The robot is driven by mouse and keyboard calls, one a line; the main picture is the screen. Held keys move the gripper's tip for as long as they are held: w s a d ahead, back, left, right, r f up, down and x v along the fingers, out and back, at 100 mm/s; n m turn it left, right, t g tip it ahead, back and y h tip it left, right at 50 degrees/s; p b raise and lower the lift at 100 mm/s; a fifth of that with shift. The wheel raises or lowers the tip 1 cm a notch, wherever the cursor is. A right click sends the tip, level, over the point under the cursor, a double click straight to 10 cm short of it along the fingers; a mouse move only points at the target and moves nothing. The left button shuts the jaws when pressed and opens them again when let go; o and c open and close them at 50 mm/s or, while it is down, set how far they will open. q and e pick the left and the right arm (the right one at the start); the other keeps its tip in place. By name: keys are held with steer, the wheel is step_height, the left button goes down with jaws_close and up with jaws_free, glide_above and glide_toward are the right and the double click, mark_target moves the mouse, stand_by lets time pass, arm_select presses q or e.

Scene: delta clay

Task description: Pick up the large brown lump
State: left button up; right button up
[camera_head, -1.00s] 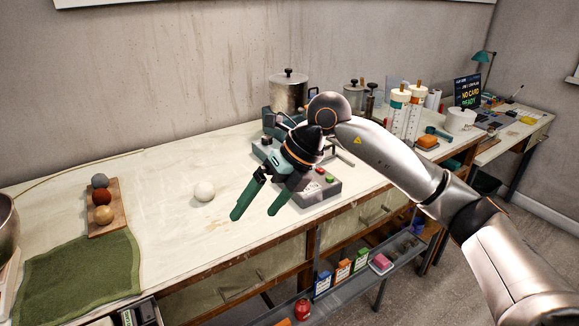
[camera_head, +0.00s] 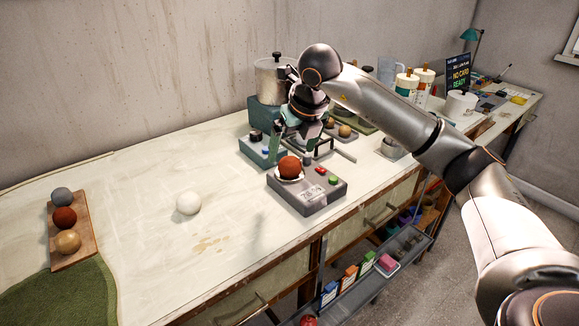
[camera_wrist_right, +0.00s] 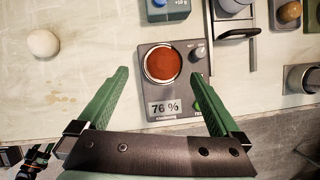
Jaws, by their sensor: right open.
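The large brown lump (camera_head: 290,167) is a reddish-brown ball resting in a round dish on a grey meter (camera_head: 318,196) near the table's front edge. In the right wrist view the lump (camera_wrist_right: 163,64) shows whole, and the meter's display reads 76 %. My right gripper (camera_head: 291,150) is open and empty over the meter. In the right wrist view its green fingers (camera_wrist_right: 160,75) appear on either side of the lump, with gaps at both sides. I cannot tell how high above the lump the fingertips are.
A white ball (camera_head: 188,203) lies on the table left of the meter. A wooden board (camera_head: 83,238) with grey, red-brown and tan balls is at the far left, by a green towel (camera_head: 60,298). A metal pot (camera_head: 275,80) and teal devices stand behind.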

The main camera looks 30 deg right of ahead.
mark_target(291, 160)
steer(key=x, duration=0.4)
steer(key=shift+d+f, duration=0.2)
steer(key=shift+d, duration=0.15)
steer(key=shift+w+f, duration=0.2)
steer(key=shift+f, duration=0.3)
steer(key=c, duration=1.4)
jaws_close()
steer(key=shift+r, duration=0.15)
